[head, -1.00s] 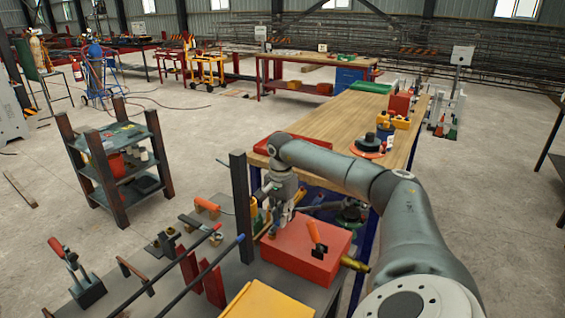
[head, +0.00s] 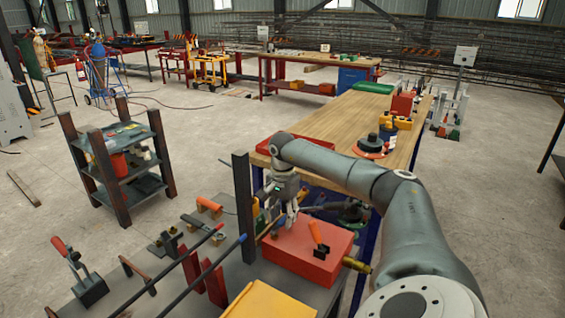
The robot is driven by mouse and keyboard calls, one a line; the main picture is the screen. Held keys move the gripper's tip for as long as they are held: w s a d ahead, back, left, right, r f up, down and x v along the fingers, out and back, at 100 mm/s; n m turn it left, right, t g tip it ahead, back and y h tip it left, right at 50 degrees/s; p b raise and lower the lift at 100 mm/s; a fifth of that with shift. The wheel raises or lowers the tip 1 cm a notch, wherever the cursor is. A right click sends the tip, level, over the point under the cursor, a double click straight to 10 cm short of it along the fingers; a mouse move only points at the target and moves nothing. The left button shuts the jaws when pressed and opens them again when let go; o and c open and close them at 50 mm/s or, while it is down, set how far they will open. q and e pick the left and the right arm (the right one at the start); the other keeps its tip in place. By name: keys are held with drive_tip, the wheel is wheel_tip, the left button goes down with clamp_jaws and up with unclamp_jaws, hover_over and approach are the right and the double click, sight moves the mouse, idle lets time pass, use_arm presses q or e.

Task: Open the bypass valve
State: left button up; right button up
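A red box (head: 300,262) sits on the dark bench in front of me, with an orange lever handle (head: 316,232) standing tilted on its top and a brass fitting (head: 356,265) at its right side. These look like the valve, but no label is readable. My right gripper (head: 281,228) points down at the back left edge of the box, left of the lever and apart from it. Its fingers look spread, with nothing seen between them. My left gripper is not in view.
A dark upright post (head: 243,205) stands just left of my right gripper. Long bars (head: 200,275), a clamp (head: 80,275) and a yellow plate (head: 268,300) crowd the bench. A wooden table (head: 345,120) stands behind.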

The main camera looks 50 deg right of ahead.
sight(282, 220)
wheel_tip(282, 220, up, 12)
idle(0.5)
idle(0.4)
